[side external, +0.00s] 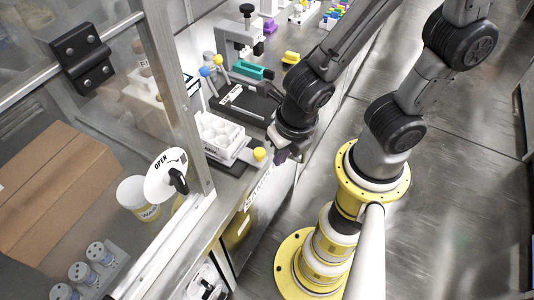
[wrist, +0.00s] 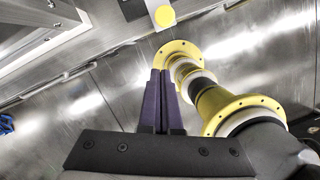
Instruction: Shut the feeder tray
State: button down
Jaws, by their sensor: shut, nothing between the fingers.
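The feeder tray (side external: 243,151) is a white tray at the front edge of the steel bench, with a round yellow knob (side external: 259,154) on its near end. It appears to stick out from a dark base beneath a white rack of vials. In the wrist view the yellow knob (wrist: 165,16) shows at the top, on a pale strip. My gripper (side external: 281,157) is just right of the knob, beyond the bench edge, with purple fingers. In the wrist view its fingers (wrist: 160,76) are together and empty, apart from the knob. Part of the tray is hidden under the rack.
The vial rack (side external: 218,131) stands over the tray. A black device with blue and yellow knobbed levers (side external: 245,102) stands behind it. A glass panel with a metal frame (side external: 176,100) is at left. A teal block (side external: 253,70) lies farther back.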

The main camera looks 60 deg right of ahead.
aim_at(211, 134)
jog(key=w+f, duration=0.1)
jog(key=w+d+f, duration=0.1)
jog(key=w+f, duration=0.1)
jog(key=w+d+f, duration=0.1)
jog(key=f, duration=0.1)
jog(key=shift+w+d+f, duration=0.15)
jog(key=shift+w+f, duration=0.1)
jog(key=shift+w, duration=0.05)
jog(key=shift+w, duration=0.1)
dwell(0.3)
jog(key=w, duration=1.5)
jog(key=shift+w, duration=0.2)
